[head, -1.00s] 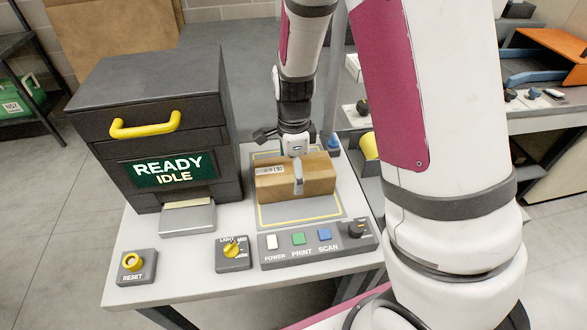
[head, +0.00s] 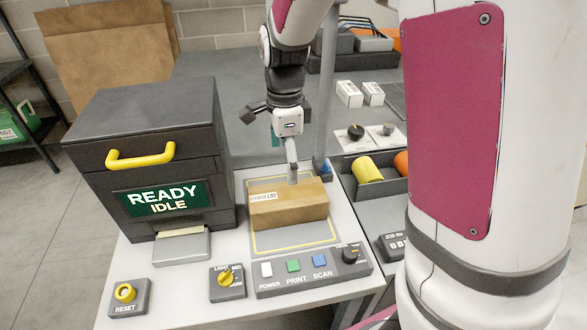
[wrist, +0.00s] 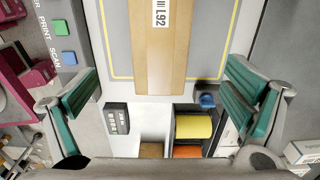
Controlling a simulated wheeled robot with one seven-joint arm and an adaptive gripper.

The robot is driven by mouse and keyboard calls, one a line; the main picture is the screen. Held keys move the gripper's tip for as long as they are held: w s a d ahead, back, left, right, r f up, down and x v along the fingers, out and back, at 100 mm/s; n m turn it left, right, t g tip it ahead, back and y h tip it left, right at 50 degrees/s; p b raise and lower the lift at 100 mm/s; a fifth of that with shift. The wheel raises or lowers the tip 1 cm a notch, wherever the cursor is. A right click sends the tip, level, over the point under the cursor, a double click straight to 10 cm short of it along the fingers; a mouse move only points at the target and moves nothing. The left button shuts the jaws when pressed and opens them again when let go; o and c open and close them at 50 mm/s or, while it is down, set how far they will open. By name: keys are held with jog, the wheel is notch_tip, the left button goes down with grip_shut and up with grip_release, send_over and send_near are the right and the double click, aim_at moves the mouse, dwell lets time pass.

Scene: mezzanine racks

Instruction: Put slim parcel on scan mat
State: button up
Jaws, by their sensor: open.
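The slim parcel (head: 289,206) is a brown box with a white label. It lies on the scan mat (head: 258,243), a grey pad with a yellow outline, in the head view. My gripper (head: 292,178) is above the far side of the parcel in the head view. In the wrist view its green-padded fingers (wrist: 160,105) are spread wide with nothing between them, apart from the parcel.
The label machine (head: 150,150) with a yellow handle stands left of the mat. A button panel (head: 312,273) and a knob box (head: 227,282) sit in front. A bin with a yellow roll (head: 368,170) is at the right.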

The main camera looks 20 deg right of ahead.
jog(key=s+r+n+t, duration=0.2)
jog(key=s+r+n, duration=0.4)
jog(key=s+n, duration=0.4)
jog(key=s+r+n+t, duration=0.2)
jog(key=s+r+n, duration=0.5)
jog(key=s+n, duration=0.3)
jog(key=shift+s+d+r+t, duration=0.2)
jog(key=shift+s+t, duration=0.2)
jog(key=shift+s, duration=0.1)
